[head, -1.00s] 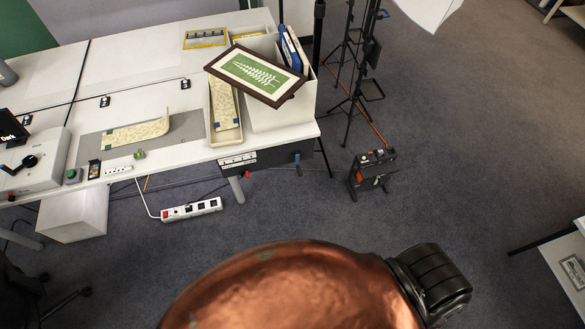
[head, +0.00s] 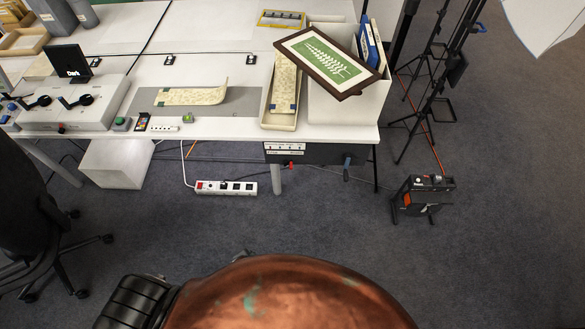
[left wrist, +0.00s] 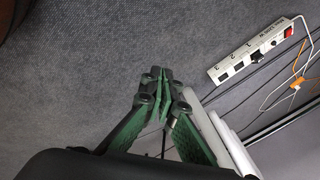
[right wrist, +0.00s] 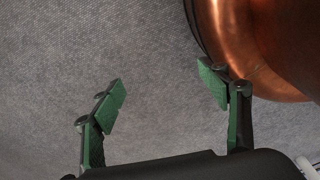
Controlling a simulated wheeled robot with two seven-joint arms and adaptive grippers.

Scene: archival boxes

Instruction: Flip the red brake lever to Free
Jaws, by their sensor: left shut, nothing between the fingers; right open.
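A small red lever (head: 290,166) sticks out below the white-labelled panel (head: 284,148) on the dark unit under the table's front edge in the head view. Its label is too small to read. A blue handle (head: 347,166) hangs at the right of the same unit. My left gripper (left wrist: 163,78) is shut and empty in the left wrist view, over the carpet, left of a power strip (left wrist: 254,50). My right gripper (right wrist: 163,84) is open and empty over bare carpet in the right wrist view. Neither gripper shows in the head view, and neither wrist view shows the red lever.
The power strip also lies on the floor left of the lever in the head view (head: 226,188). The white table (head: 215,40) holds a framed fern picture (head: 325,62) on a bin. A black box (head: 424,196) and light stands are at right.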

